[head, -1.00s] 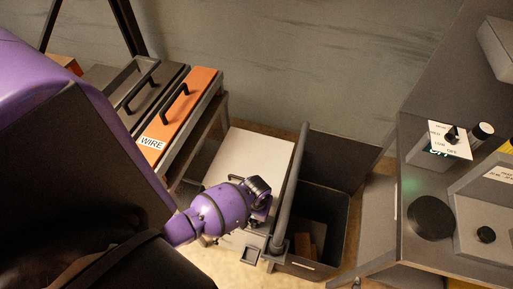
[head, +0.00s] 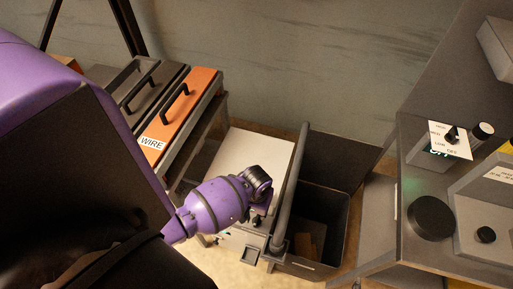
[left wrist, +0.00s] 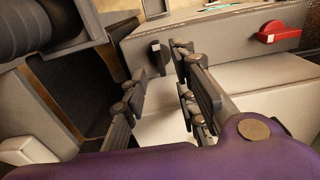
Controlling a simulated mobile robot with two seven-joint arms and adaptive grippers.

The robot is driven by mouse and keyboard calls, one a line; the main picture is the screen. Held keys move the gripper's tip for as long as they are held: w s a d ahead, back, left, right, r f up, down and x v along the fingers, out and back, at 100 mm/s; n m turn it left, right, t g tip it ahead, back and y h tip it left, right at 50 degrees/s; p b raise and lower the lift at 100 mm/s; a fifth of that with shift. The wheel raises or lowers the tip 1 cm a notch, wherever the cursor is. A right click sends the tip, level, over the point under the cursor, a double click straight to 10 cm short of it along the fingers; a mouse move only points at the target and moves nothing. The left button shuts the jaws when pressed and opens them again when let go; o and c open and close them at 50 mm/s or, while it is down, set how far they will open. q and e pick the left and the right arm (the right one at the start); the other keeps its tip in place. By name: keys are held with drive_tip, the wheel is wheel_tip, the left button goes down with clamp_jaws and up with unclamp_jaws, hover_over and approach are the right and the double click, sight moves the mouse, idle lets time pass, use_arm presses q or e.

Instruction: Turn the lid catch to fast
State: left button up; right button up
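My left gripper (head: 262,208) is over the front of a pale-topped grey box (head: 253,160) in the head view; my wrist hides much of its fingers there. In the left wrist view the gripper (left wrist: 160,72) is open, with a clear gap between its fingers. A small dark upright knob (left wrist: 156,58), perhaps the lid catch, is on the box's grey face (left wrist: 210,47), seen between and beyond the fingertips. I cannot tell whether the fingers touch it. A red handle (left wrist: 280,32) is on the same face, further right. My right gripper is not in view.
An open dark bin (head: 326,215) stands right of the box, with a thick grey bar (head: 291,190) between them. An orange case (head: 182,112) marked WIRE is at the left. A grey bench with a dial plate (head: 449,139) is at the right.

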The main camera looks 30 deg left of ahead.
use_arm(q)
wheel_tip(320, 180, up, 6)
drive_tip(key=shift+r, duration=0.25)
idle(0.5)
